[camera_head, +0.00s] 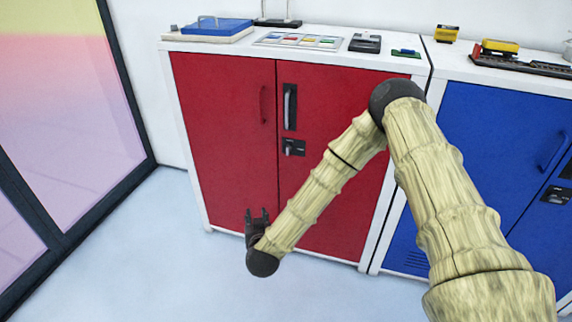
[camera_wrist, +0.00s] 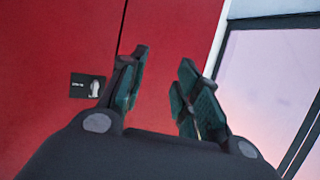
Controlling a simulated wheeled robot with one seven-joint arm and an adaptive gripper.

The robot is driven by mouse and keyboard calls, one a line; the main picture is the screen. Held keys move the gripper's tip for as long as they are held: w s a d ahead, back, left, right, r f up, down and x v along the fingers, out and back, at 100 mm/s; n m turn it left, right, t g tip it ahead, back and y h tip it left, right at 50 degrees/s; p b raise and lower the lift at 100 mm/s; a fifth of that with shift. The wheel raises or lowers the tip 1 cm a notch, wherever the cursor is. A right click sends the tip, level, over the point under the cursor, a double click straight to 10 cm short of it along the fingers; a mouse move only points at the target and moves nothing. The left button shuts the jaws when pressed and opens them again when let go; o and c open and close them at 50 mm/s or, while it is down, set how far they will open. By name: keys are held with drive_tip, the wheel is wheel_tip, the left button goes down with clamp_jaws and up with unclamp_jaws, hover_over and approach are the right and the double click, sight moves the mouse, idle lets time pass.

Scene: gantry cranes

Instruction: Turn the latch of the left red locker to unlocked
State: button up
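The red locker (camera_head: 225,130) has two doors under a white top and is shut. Its latch (camera_head: 292,147) is a small knob on a dark plate on the right door, near the middle seam and below the upright handle (camera_head: 290,106). In the wrist view the latch (camera_wrist: 94,88) shows left of the fingers, with its light knob upright in that picture. My gripper (camera_head: 257,215) is low in front of the left door, below the latch and apart from it. In the wrist view my gripper (camera_wrist: 164,68) has its fingers spread with nothing between them.
A blue locker (camera_head: 500,150) with its own handle stands to the right. A glass panel (camera_head: 60,110) in a dark frame is at the left. A blue box (camera_head: 217,26) and several small items lie on top. The floor (camera_head: 150,270) at left front is clear.

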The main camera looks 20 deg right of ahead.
drive_tip(key=w+d+r+m+t+h+b, duration=0.25)
drive_tip(key=w+d+r+h, duration=0.2)
drive_tip(key=w, duration=0.25)
drive_tip(key=m+g+h+b, duration=0.1)
drive_tip(key=m+h+b, duration=0.1)
drive_tip(key=m+h, duration=0.15)
approach(287, 148)
drive_tip(key=shift+n, duration=0.5)
drive_tip(key=b+x, duration=0.1)
drive_tip(key=x, duration=0.7)
drive_tip(key=shift+w+d+r, duration=0.1)
drive_tip(key=shift+w+d, duration=0.15)
clamp_jaws()
